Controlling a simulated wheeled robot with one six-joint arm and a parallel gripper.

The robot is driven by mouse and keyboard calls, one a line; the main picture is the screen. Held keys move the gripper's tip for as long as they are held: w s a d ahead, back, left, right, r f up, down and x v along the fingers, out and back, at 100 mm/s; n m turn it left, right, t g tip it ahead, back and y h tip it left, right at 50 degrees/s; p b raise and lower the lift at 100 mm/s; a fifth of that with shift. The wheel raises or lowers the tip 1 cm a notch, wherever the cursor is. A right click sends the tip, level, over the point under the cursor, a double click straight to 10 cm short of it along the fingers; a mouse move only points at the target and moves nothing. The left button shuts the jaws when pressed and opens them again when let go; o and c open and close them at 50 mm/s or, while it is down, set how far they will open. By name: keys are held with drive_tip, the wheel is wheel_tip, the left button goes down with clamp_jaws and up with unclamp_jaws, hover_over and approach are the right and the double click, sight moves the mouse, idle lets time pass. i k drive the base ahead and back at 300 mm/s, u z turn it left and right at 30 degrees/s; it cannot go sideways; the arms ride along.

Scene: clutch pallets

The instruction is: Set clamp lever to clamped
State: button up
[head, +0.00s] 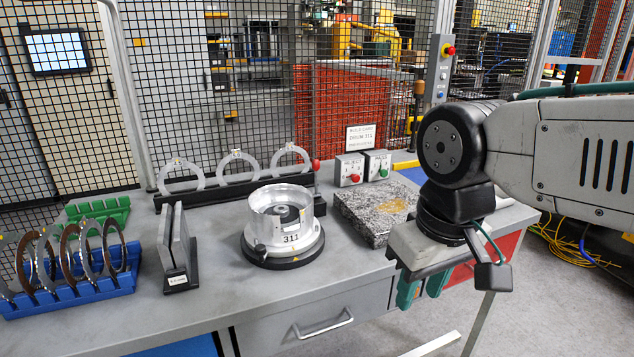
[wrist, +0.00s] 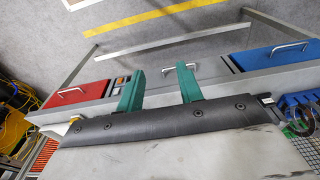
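A lever with a red ball knob (head: 316,165) stands upright at the right end of the black rack bar, at the back of the grey bench. It looks like the clamp lever; its exact setting cannot be told. My gripper (head: 421,291) hangs at the bench's front edge, right of the drawer and well in front and to the right of the lever. In the wrist view my gripper (wrist: 160,70) has two green fingers apart with nothing between them. The lever does not show in the wrist view.
A silver housing marked 311 (head: 284,222) stands mid-bench, with a granite plate (head: 362,214) to its right. Two button boxes (head: 350,169) stand behind the plate. Pale rings (head: 238,170) fill the rear rack. Wire mesh closes the back.

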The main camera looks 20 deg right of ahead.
sight(316, 164)
drive_tip(key=k, duration=0.6)
drive_tip(key=z, duration=0.5)
drive_tip(key=i, duration=1.2)
drive_tip(key=u, duration=0.5)
